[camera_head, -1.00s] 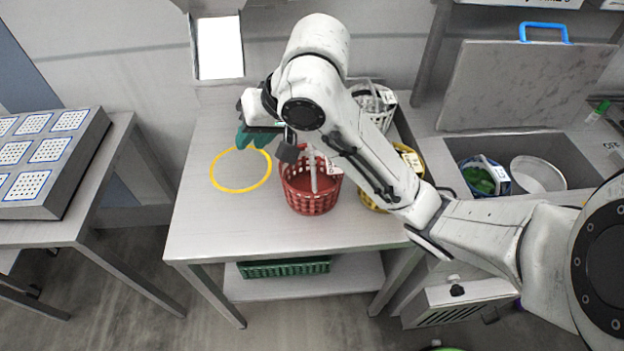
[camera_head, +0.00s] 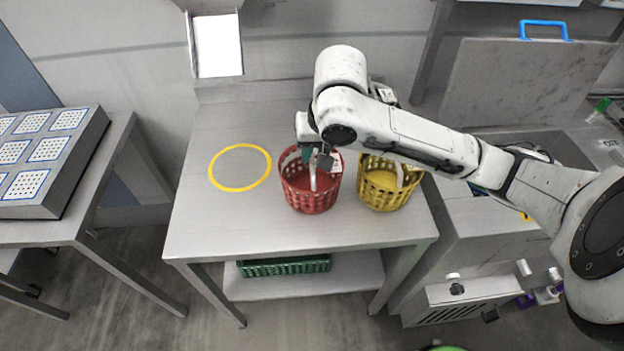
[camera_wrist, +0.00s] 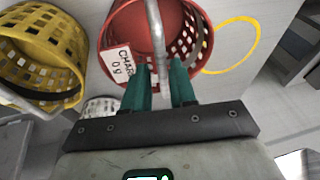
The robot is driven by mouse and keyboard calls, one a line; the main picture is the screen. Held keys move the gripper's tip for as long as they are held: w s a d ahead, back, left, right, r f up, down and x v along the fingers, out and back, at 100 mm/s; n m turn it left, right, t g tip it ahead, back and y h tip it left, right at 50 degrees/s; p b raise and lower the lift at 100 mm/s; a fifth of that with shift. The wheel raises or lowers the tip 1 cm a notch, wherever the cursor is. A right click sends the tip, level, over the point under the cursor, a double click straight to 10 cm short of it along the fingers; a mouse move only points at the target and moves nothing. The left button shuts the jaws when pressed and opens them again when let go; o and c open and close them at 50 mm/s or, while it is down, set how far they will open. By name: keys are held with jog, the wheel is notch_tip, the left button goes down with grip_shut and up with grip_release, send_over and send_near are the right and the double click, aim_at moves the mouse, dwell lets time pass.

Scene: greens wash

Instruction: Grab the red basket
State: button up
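The red basket (camera_head: 311,198) stands upright on the steel table, with its light handle arched up over it. My gripper (camera_head: 308,155) is over the basket, at the top of the handle. In the wrist view the red basket (camera_wrist: 118,40) lies ahead, with a white tag marked "CHARD 0 g" on its near side. The green fingers of my gripper (camera_wrist: 160,78) are apart, one on each side of the handle (camera_wrist: 156,40), with visible gaps. I cannot tell whether either finger touches it.
A yellow basket (camera_head: 385,195) stands close to the right of the red one. A yellow ring (camera_head: 240,188) is marked on the table (camera_head: 210,235) to the left, and is empty. A sink area lies right, partly behind my arm. A green crate (camera_head: 284,267) sits on the lower shelf.

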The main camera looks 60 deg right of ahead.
aim_at(312, 156)
jog(key=x, duration=0.4)
jog(key=shift+w+d+f, duration=0.15)
jog(key=shift+w+f, duration=0.15)
jog(key=shift+f, duration=0.05)
jog(key=shift+c, duration=0.3)
grip_shut()
